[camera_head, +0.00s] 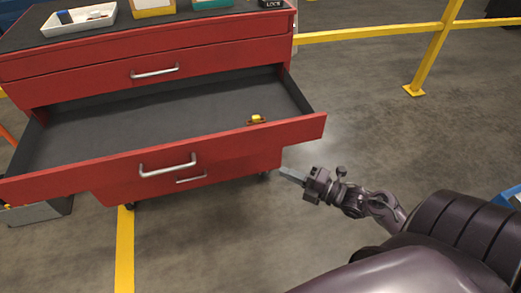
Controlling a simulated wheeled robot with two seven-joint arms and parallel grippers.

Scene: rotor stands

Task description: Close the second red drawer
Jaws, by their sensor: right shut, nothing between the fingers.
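The red drawer cabinet (100,72) stands at the upper left. Its second red drawer (228,143) is pulled far out, with a silver handle (167,166) on its front. Inside it is a dark, mostly bare floor with a small yellow and brown item (256,119) near the front right. The drawer above it looks shut. My right gripper (291,174) is shut and empty. It points left, in front of and a little below the open drawer's right end, seemingly apart from it. My left gripper is not in view.
A white tray (80,24) and several boxes stand on the cabinet top. A yellow railing post (436,50) stands at the upper right. A yellow floor line (124,250) runs below the drawer.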

